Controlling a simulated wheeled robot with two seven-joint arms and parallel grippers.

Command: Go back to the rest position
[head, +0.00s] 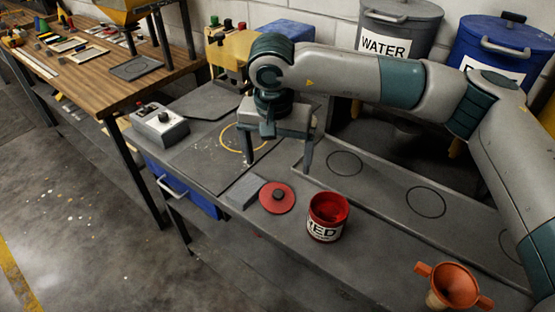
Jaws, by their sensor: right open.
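My right gripper (278,160) hangs above the grey workbench (330,259), its two fingers spread apart with nothing between them. One finger is near the yellow circle (226,143) marked on the bench. My right arm comes in from the right edge and crosses the back of the bench. My left gripper is not in view. A red open can (326,219) with a partly readable label stands upright in front of the gripper, apart from it. A red lid (283,203) with a dark knob lies left of the can.
A grey block (244,191) lies beside the lid. An orange funnel (453,285) is at the front right. A control box (159,126) sits at the bench's left end. A grey WATER bin (396,22) and a blue bin (500,45) stand behind. A wooden table (100,84) is at left.

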